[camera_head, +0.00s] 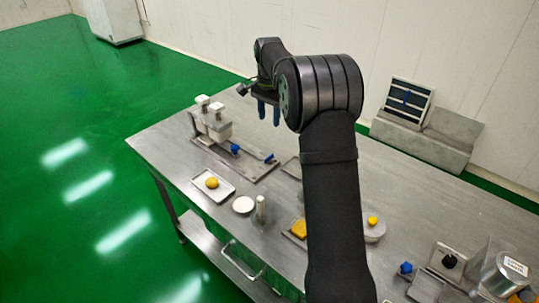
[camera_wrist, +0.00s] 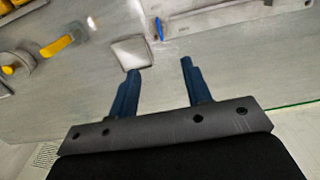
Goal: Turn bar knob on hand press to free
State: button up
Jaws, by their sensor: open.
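A metal device that looks like the hand press (camera_head: 212,125) stands at the far left of the table in the head view. It has two pale knobs on top. A blue knob (camera_head: 235,149) and a blue bar-shaped piece (camera_head: 269,158) sit along its long base plate. A blue bar-shaped piece (camera_wrist: 159,29) also shows upright at the top of the wrist view. I cannot tell which of these is the bar knob. My gripper (camera_head: 269,120) is open and empty, pointing down above the table, right of the press. Its blue fingers (camera_wrist: 160,66) are apart in the wrist view.
A white tray with a yellow ball (camera_head: 212,183), a white disc (camera_head: 243,204) and a small upright cylinder (camera_head: 261,207) lie in front of the press. At right is a machine with blue and black knobs (camera_head: 449,261). My arm hides the table's middle.

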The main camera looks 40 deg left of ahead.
aim_at(269, 159)
notch_tip(269, 159, down, 17)
jog(key=shift+r, duration=0.1)
dwell(0.3)
grip_shut()
